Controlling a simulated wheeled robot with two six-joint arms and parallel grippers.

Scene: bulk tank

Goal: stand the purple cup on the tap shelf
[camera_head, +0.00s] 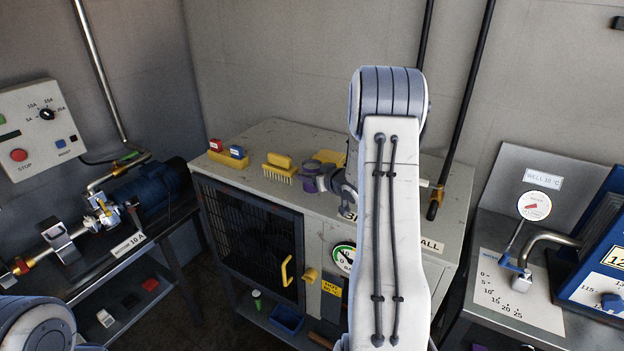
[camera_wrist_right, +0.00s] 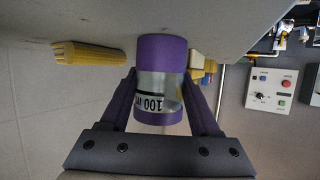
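The purple cup (camera_wrist_right: 162,52) has purple ends and a clear band with a "100" label. In the right wrist view, which is upside down, it sits between the two fingers of my right gripper (camera_wrist_right: 160,95), with a finger against each side. In the head view the cup (camera_head: 309,184) is partly hidden by the gripper (camera_head: 322,182) at the cabinet top. It is upright; I cannot tell whether it touches the surface. A bent metal tap (camera_head: 548,240) rises at the right over a grey shelf (camera_head: 490,240). My left gripper is out of view.
On the cabinet top (camera_head: 270,133) stand a yellow brush (camera_head: 279,170), a yellow holder with red and blue blocks (camera_head: 228,157) and another yellow item (camera_head: 330,156). My right arm hides much of the cabinet's right part. A blue device (camera_head: 597,265) stands beside the tap.

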